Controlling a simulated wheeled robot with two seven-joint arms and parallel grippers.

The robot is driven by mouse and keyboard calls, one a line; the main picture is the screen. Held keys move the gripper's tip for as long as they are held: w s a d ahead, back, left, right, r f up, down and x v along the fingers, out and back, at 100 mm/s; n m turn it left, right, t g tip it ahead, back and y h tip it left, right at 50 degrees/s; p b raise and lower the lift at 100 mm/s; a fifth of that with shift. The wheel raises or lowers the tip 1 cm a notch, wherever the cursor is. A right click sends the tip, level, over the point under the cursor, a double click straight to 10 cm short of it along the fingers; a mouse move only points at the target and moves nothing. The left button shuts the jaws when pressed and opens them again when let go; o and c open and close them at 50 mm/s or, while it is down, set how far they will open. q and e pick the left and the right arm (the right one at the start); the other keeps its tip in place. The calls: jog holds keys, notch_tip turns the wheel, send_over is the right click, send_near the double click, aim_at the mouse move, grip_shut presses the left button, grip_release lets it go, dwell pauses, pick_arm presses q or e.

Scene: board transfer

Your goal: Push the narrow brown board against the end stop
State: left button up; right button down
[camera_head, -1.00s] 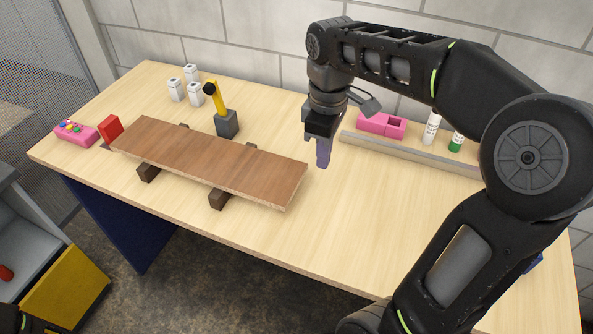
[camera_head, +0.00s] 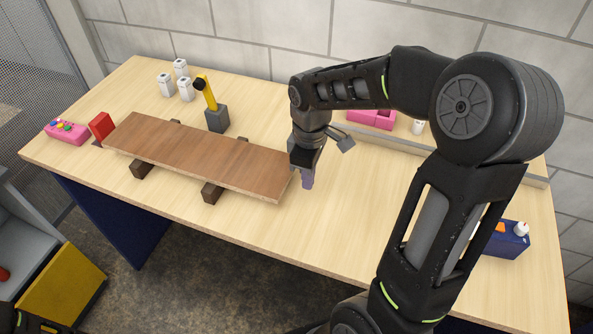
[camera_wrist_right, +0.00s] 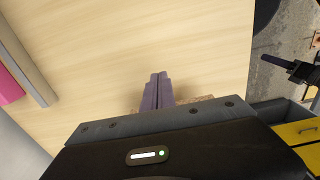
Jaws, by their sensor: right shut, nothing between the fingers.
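The brown board (camera_head: 205,158) lies across two dark supports (camera_head: 143,169). Its left end is close to the red end stop (camera_head: 101,126); I cannot tell whether they touch. My right gripper (camera_head: 307,182) is shut and empty, fingers pointing down, just beyond the board's right end. Contact with that end is unclear. In the right wrist view the purple fingers (camera_wrist_right: 158,92) are closed together, and a bit of the speckled board edge (camera_wrist_right: 203,98) shows behind them. A dark shape like my left gripper (camera_wrist_right: 292,68) is at the right of that view, its jaws too small to read.
A yellow-armed grey device (camera_head: 216,118) stands behind the board. White bottles (camera_head: 180,82) stand further back, and a pink button box (camera_head: 67,132) is left of the stop. A grey rail (camera_head: 400,140) and a pink holder (camera_head: 371,118) are behind my right arm. A blue box (camera_head: 506,240) is at right.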

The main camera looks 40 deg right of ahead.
aim_at(271, 169)
jog(key=shift+w+a+r, duration=0.1)
jog(key=shift+w+a, duration=0.35)
jog(key=shift+w, duration=0.15)
jog(key=shift+w+a, duration=0.4)
jog(key=shift+w, duration=0.2)
jog(key=w+a, duration=0.2)
jog(key=w, duration=0.1)
jog(key=w+a, duration=0.1)
jog(key=w, duration=0.1)
jog(key=shift+w+a, duration=0.15)
jog(key=shift+a, duration=0.2)
jog(key=shift+r, duration=0.1)
